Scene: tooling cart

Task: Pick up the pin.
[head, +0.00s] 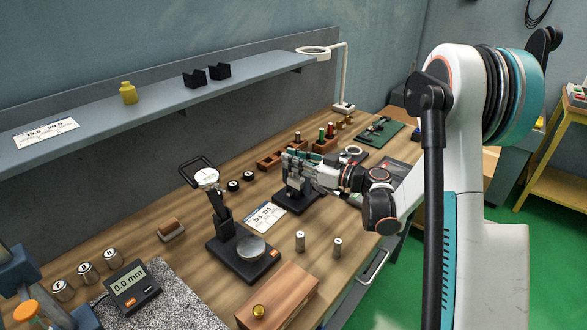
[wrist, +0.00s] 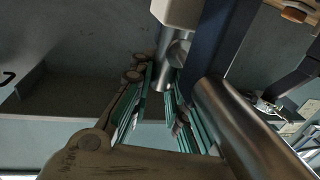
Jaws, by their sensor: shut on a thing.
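My gripper (head: 292,162) is over the back middle of the bench, at a stand with a black base (head: 290,204). In the wrist view my gripper's teal-padded fingers (wrist: 158,98) close around the lower end of a bright metal cylinder (wrist: 166,76), which I take to be the pin. A pale block (wrist: 178,12) is right above that cylinder. Whether the two touch I cannot tell. In the head view the fingers and stand hide the held piece. Two other short metal cylinders, one left (head: 300,241) and one right (head: 338,247), stand upright on the bench.
A thick metal column (wrist: 240,125) and a dark bar (wrist: 222,40) are close to the fingers in the wrist view. A dial gauge stand (head: 222,228), a wooden box (head: 285,298) and wooden racks (head: 272,161) stand nearby. The shelf (head: 150,108) overhangs the back.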

